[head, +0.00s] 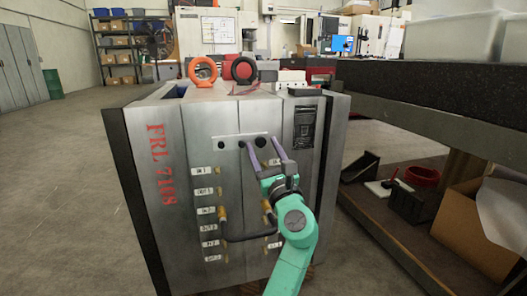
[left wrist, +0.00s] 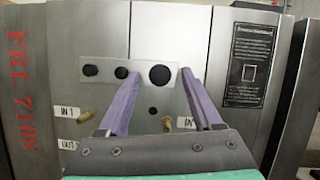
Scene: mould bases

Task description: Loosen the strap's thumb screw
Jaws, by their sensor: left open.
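A light metal strap (head: 230,137) lies flat across the upper front of the grey mould base (head: 180,205). The strap (left wrist: 105,82) also shows in the left wrist view, with a large round dark thumb screw (left wrist: 160,76) at its right end. Two smaller dark round heads or holes (left wrist: 121,72) are to its left. In the head view the thumb screw (head: 261,142) shows between the fingers. My left gripper (head: 260,145) is open, its purple fingers pointing at the mould face on either side of the screw. I cannot tell whether they touch it. My right gripper is not in view.
Brass fittings (head: 222,213) with white labels and a dark hose (head: 250,238) sit below the strap. An orange eyebolt (head: 202,70) and a dark one stand on top. A bench (head: 440,140) with a lower shelf stands close on the right. The floor (head: 60,180) on the left is clear.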

